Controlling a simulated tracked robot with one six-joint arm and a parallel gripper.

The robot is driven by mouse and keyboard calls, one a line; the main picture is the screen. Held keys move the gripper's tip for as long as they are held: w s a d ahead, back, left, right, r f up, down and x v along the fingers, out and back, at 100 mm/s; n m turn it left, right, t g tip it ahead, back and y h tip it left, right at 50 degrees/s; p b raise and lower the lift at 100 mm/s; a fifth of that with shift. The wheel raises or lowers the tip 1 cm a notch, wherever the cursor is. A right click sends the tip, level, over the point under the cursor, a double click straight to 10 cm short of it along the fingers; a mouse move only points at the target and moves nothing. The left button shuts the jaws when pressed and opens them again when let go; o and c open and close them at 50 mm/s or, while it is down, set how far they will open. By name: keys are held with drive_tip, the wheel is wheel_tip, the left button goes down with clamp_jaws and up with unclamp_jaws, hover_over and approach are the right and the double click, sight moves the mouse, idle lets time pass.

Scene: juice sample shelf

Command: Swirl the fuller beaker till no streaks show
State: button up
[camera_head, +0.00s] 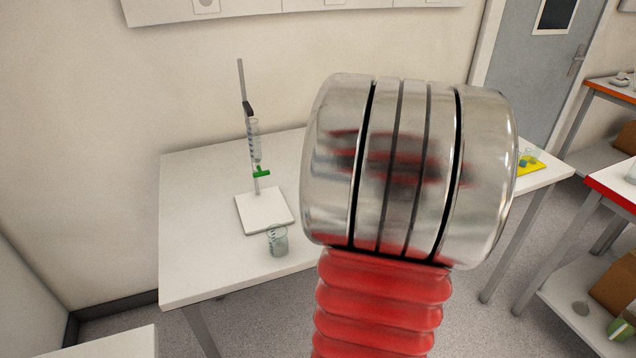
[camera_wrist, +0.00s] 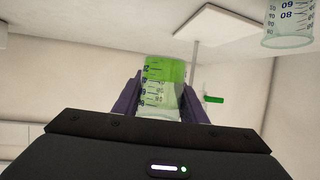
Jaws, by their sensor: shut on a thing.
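In the wrist view, which is upside down, my gripper (camera_wrist: 161,98) is shut on a glass beaker (camera_wrist: 160,95) with printed marks. Green liquid (camera_wrist: 165,69) fills its base end; the upper part is clear. The green looks bright, but I cannot tell whether streaks run through it. A second beaker (camera_wrist: 288,25) stands on the table apart from my gripper, with no strong colour in it. It also shows in the head view (camera_head: 277,241), in front of the stand. My own arm hides my gripper and the held beaker in the head view.
A burette (camera_head: 255,145) with a green tap (camera_head: 262,173) hangs on a stand with a white base (camera_head: 265,211) on the white table (camera_head: 195,230). The table's left part is clear. A yellow mat (camera_head: 531,167) with small items lies at the right end.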

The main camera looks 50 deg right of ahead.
wheel_tip(320, 180, up, 4)
drive_tip(key=shift+f, duration=0.25)
idle(0.4)
